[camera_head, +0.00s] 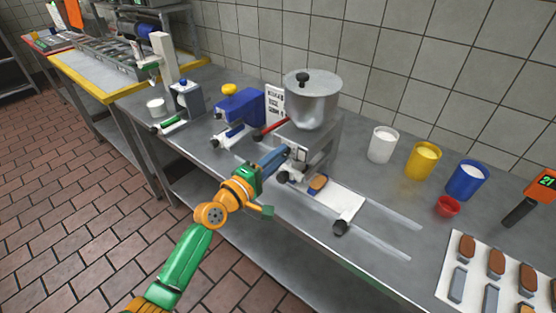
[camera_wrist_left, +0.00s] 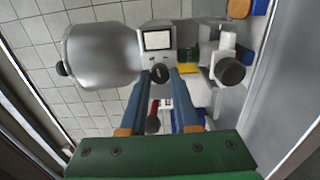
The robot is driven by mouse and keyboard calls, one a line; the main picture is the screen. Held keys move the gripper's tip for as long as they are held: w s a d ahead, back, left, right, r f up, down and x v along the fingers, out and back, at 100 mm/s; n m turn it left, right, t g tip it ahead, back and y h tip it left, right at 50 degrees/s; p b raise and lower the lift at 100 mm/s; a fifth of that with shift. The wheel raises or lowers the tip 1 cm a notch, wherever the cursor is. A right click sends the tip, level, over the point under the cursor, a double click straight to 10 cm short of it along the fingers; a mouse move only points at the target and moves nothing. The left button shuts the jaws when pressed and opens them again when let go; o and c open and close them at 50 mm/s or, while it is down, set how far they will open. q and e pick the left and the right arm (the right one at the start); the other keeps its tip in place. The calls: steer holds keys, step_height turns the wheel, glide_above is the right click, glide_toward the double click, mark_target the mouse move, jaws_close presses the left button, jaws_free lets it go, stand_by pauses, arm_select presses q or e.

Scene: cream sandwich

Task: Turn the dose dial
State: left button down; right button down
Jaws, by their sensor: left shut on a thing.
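The depositor machine stands on the steel table, with a round metal hopper (camera_head: 314,100) on top that also shows in the left wrist view (camera_wrist_left: 103,55). A small display (camera_wrist_left: 157,40) is on its front. The dose dial, a small dark knob (camera_wrist_left: 160,73), sits just under this display. My left gripper (camera_head: 283,152) reaches the machine's front from the left. In the left wrist view its blue fingertips (camera_wrist_left: 160,76) lie on either side of the dial, shut on it. In the head view the fingers hide the dial. My right gripper is not in view.
A white plate (camera_head: 340,203) with a brown biscuit (camera_head: 318,182) lies below the machine. White (camera_head: 382,144), yellow (camera_head: 422,161) and blue (camera_head: 466,180) tubs and a red cup (camera_head: 447,206) stand right. A blue box (camera_head: 240,107) stands left. A biscuit tray (camera_head: 450,262) lies front right.

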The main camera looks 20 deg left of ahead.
arm_select(q)
steer(key=shift+r+m+b, duration=0.15)
steer(key=shift+m+b, duration=0.3)
steer(key=shift+m, duration=3.55)
steer(key=c, duration=0.6)
jaws_free()
steer(key=shift+w, duration=0.1)
steer(key=shift+c, duration=0.2)
steer(key=v, duration=0.7)
steer(key=shift+b, duration=0.4)
